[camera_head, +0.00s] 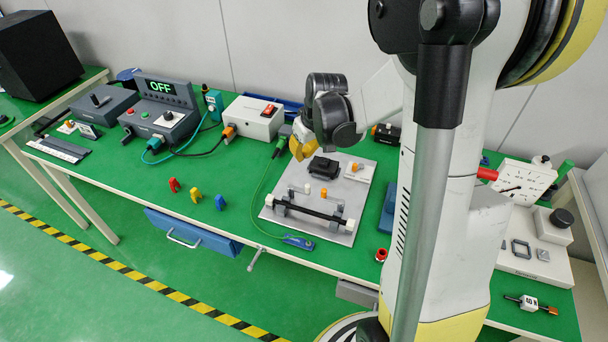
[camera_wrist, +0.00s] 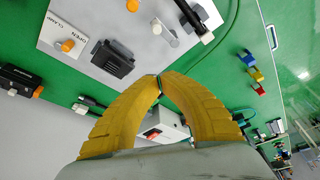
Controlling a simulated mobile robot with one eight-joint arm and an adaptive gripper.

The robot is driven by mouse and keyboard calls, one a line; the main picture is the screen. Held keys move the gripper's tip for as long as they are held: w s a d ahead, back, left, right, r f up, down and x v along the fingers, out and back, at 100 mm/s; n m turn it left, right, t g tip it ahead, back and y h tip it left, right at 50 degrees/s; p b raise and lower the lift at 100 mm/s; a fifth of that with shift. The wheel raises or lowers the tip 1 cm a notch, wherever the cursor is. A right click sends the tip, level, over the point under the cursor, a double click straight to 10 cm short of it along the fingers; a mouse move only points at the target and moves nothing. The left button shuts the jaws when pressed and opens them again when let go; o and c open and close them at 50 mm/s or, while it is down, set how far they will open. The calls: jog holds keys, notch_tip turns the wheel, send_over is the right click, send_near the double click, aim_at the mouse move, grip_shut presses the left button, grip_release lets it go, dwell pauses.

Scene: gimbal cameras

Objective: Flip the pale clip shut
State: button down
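A grey plate (camera_head: 268,212) on the bench carries a black rod (camera_head: 310,210) with whitish end blocks, held between grey clip-like uprights. A paler grey upright (camera_head: 337,215) stands near the rod's right end and a darker one (camera_head: 282,208) near its left end. I cannot tell for certain which is the pale clip or whether it is shut. A white knob (camera_head: 308,188) and an orange knob (camera_head: 323,192) are behind the rod. My gripper (camera_head: 300,150) is above the plate's back left edge, its yellow fingertips together and empty in the wrist view (camera_wrist: 160,80).
A black block (camera_wrist: 112,60) and a white "OPEN CLAMP" card with an orange knob (camera_wrist: 66,45) are on the plate. A white box with a red switch (camera_head: 252,117) stands at left. Red, yellow and blue pieces (camera_head: 195,195) lie on clear green bench left of the plate.

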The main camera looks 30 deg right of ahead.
jog(key=shift+f, duration=0.15)
jog(key=b+x, duration=0.4)
jog(key=x, duration=0.6)
jog(key=shift+w+f+b, duration=0.1)
jog(key=shift+f+b, duration=0.1)
jog(key=shift+b, duration=0.15)
jog(key=s, duration=0.2)
jog(key=s+b, duration=0.1)
jog(key=s, duration=0.1)
jog(key=shift+d+r, duration=0.15)
jog(key=shift+r, duration=0.15)
jog(key=shift+s, duration=0.1)
jog(key=shift+r, duration=0.1)
